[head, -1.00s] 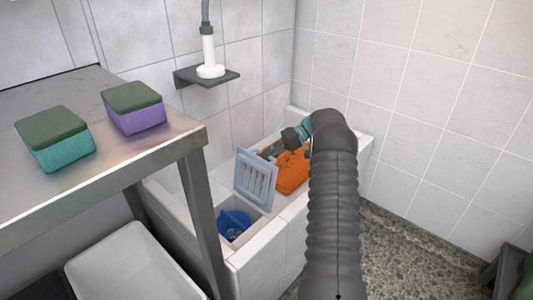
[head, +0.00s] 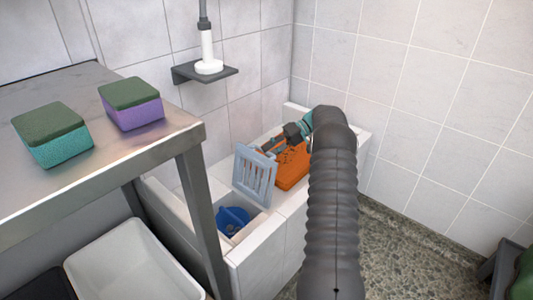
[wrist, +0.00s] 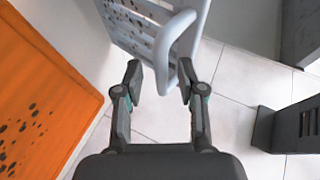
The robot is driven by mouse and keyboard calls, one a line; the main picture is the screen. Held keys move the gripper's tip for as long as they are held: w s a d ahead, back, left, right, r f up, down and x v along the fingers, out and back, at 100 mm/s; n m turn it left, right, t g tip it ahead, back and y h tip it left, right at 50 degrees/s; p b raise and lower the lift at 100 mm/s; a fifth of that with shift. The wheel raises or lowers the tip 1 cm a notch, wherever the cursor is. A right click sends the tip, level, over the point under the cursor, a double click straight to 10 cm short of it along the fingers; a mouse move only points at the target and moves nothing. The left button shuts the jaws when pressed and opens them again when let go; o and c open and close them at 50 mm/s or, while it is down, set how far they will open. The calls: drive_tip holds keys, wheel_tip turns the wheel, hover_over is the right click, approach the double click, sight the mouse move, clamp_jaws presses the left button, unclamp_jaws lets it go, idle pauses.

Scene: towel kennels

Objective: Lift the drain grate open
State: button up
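The drain grate (head: 255,174) is a pale grey slotted plate. It stands raised and steeply tilted above an open basin in the tiled ledge. A blue object (head: 233,220) lies in that opening. In the wrist view the grate (wrist: 145,22) is at the top, with its rounded loop handle (wrist: 176,40) reaching down toward my fingers. My gripper (wrist: 159,76) is open, with a fingertip on each side of the handle's lower end and gaps showing. In the head view my gripper (head: 272,147) is at the grate's upper edge, partly hidden.
An orange block with dark spots (head: 292,167) sits on the ledge beside the grate, close to my gripper. A metal table (head: 60,190) with two sponges stands at left, above a white tray (head: 135,265). A wall shelf (head: 205,73) holds a white fitting.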

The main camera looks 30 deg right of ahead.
drive_tip(key=v, duration=0.6)
idle(0.5)
